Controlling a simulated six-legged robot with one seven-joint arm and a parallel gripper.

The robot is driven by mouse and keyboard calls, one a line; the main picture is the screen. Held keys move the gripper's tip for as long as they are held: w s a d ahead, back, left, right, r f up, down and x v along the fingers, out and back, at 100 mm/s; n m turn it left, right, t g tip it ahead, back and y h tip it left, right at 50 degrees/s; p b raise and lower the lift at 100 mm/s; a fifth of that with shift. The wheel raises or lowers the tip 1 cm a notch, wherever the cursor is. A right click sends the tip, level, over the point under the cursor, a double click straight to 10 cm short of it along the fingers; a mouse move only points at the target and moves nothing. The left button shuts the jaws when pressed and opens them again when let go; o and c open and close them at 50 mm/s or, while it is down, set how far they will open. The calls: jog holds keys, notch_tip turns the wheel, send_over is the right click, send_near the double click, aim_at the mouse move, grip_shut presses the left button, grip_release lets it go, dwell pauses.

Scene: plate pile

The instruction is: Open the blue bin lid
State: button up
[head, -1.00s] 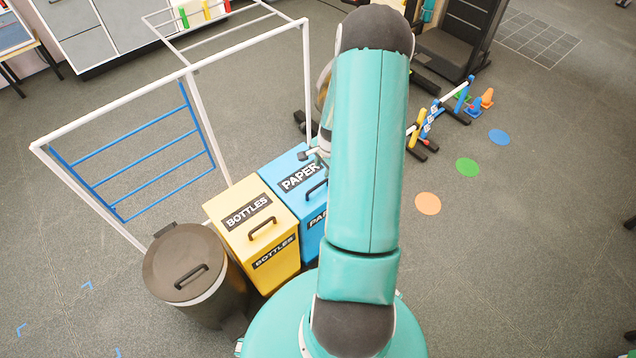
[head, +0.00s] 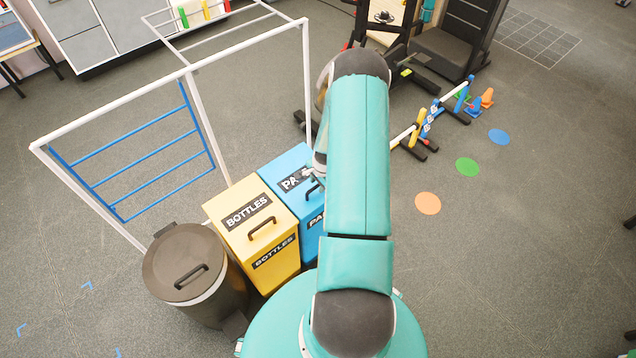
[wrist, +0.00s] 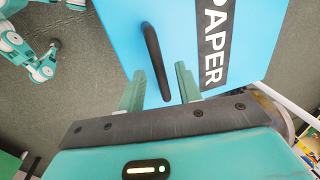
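The blue bin (head: 289,163) with PAPER labels stands right of the yellow bin in the head view, partly hidden behind my arm. Its lid looks closed. In the wrist view the blue lid (wrist: 210,75) fills the upper middle, with a black handle (wrist: 154,60) and the PAPER label (wrist: 215,45). My gripper (wrist: 158,82) is open, its two teal fingers apart. The handle's near end shows between the fingertips in the picture; I cannot tell the gap in depth. In the head view the gripper is mostly hidden by my arm.
The yellow BOTTLES bin (head: 240,213) stands left of the blue bin, and a dark round bin (head: 184,262) stands left of that. A white frame with blue bars (head: 190,110) stands behind them. Open floor lies right, with coloured discs (head: 428,203) and a small hurdle (head: 420,135).

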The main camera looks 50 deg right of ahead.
jog(key=shift+c, duration=0.4)
grip_shut()
jog(key=shift+r, duration=0.1)
